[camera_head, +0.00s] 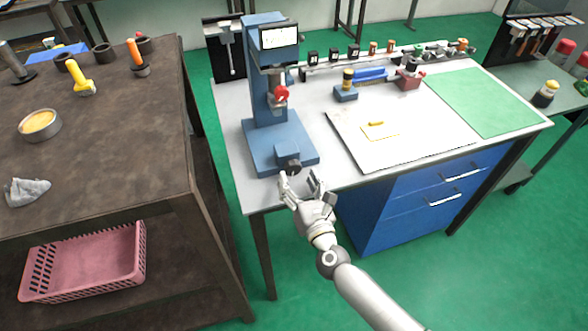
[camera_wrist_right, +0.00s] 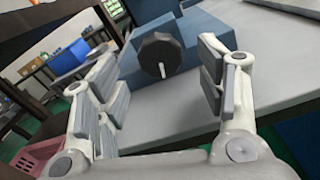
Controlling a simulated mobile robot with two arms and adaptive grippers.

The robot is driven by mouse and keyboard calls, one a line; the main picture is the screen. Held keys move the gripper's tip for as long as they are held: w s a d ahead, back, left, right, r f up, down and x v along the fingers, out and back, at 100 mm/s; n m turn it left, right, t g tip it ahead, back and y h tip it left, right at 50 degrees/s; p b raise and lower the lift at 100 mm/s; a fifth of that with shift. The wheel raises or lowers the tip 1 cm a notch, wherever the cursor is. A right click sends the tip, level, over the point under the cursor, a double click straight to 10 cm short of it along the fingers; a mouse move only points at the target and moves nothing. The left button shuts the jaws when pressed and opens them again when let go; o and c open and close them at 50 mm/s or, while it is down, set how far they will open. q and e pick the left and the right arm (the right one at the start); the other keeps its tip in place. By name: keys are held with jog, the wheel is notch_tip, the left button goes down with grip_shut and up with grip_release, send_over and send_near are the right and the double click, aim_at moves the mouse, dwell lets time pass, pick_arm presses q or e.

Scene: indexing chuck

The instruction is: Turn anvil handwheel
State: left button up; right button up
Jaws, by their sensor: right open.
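A blue bench press-like stand (camera_head: 262,140) with a small display and a red knob stands on the left end of the white table. A dark round handwheel (camera_head: 292,165) is on the front of its base. In the right wrist view the handwheel (camera_wrist_right: 159,55) is black with a small pale handle pointing down. My right gripper (camera_head: 301,180) is open and empty, just in front of the handwheel. In the wrist view the handwheel lies beyond and between the fingers, apart from them. My left gripper is not in view.
The white table (camera_head: 230,100) holds a cream mat (camera_head: 420,135), a green mat (camera_head: 485,100) and a row of small parts at the back. A brown workbench (camera_head: 110,140) with a pink basket (camera_head: 85,265) below stands at left.

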aim_at(294, 171)
jog(key=shift+x, duration=1.85)
jog(key=c, duration=1.1)
jog(key=shift+o, duration=0.2)
jog(key=shift+n, duration=0.3)
jog(key=n, duration=0.3)
jog(key=shift+n+b, duration=0.35)
jog(key=shift+n, duration=1.25)
